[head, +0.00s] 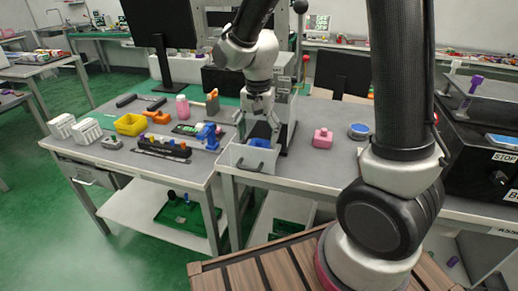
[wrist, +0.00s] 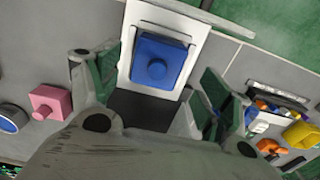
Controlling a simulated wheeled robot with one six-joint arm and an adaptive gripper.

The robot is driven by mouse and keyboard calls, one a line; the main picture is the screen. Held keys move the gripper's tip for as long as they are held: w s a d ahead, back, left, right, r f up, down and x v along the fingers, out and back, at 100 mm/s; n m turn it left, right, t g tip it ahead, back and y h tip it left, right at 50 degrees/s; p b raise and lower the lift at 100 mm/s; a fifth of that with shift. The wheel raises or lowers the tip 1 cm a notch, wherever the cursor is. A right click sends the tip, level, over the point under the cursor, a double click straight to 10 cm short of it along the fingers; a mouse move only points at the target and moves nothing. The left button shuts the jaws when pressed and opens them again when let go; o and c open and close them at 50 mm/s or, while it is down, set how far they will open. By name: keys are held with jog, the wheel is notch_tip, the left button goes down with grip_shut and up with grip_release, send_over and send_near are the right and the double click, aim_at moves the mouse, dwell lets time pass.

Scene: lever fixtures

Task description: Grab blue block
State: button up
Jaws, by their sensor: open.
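The blue block (wrist: 158,62) has a square body with a round knob on top. It sits in a pale open bin (wrist: 196,28) at the front edge of the table. In the head view the block (head: 259,143) shows partly over the bin's rim (head: 250,172). My gripper (head: 263,118) points down, just above the bin. In the wrist view its two fingers are spread wide and empty, with the block between and a little beyond them. I cannot tell the exact height left between the fingertips and the block.
A pink block (head: 322,138) and a round blue-topped thing (head: 359,131) lie to the right on the table. To the left are a blue clamp-like part (head: 208,136), a black rack (head: 163,149) and a yellow bin (head: 130,124). A dark upright fixture stands close behind the bin.

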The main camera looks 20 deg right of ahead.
aim_at(259, 140)
notch_tip(259, 140, down, 4)
jog(key=shift+s+d+r, duration=0.1)
jog(key=shift+s+r, duration=0.05)
jog(key=shift+r, duration=0.05)
jog(key=shift+c, duration=0.2)
jog(key=c, duration=1.3)
jog(key=shift+c, duration=0.2)
jog(key=shift+r, duration=0.15)
